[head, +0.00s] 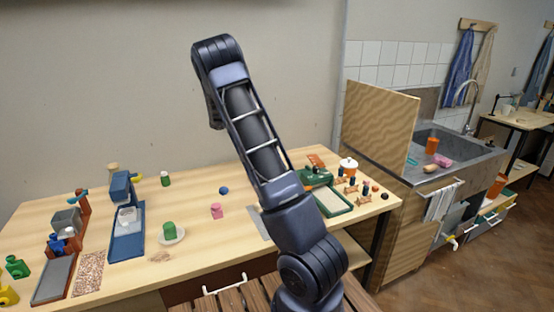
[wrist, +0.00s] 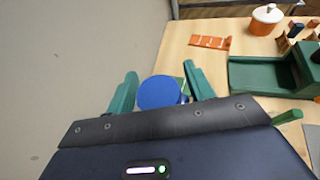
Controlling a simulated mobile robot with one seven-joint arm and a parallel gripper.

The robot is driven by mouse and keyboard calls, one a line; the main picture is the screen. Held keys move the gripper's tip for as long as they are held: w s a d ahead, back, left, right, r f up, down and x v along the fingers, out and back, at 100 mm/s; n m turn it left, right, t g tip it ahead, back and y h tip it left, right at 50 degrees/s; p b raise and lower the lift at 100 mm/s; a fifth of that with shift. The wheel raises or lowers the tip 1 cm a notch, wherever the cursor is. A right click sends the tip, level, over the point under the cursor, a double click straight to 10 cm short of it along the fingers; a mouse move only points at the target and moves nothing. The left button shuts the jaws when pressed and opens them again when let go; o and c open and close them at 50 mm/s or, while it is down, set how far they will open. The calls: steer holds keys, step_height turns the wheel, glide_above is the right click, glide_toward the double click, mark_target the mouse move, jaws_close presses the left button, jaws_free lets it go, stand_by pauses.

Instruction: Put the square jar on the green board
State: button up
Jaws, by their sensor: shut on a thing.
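My gripper (wrist: 160,80) shows in the wrist view, with its two green fingers on either side of a blue round-topped thing (wrist: 159,93). It is shut on this thing. Only the top shows clearly, so I cannot tell whether its body is square. A small patch of green (wrist: 181,83) shows just behind it, close to the right finger; it may be part of the green board, mostly hidden. A small pink jar (head: 216,212) stands on the table left of my arm.
A green machine with a tray (wrist: 265,75), an orange rack (wrist: 210,42) and an orange pot with a white lid (wrist: 266,18) stand right of my gripper. The wall (wrist: 60,60) is close on the left. A blue ball (head: 224,190) lies on the table (head: 195,195).

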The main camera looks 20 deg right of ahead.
steer(key=d+r+m+g, duration=0.2)
steer(key=d, duration=1.2)
steer(key=shift+h, duration=0.3)
steer(key=f, duration=2)
steer(key=shift+w+d+f, duration=0.1)
steer(key=shift+w+d, duration=0.2)
steer(key=shift+f, duration=0.15)
steer(key=o, duration=1.1)
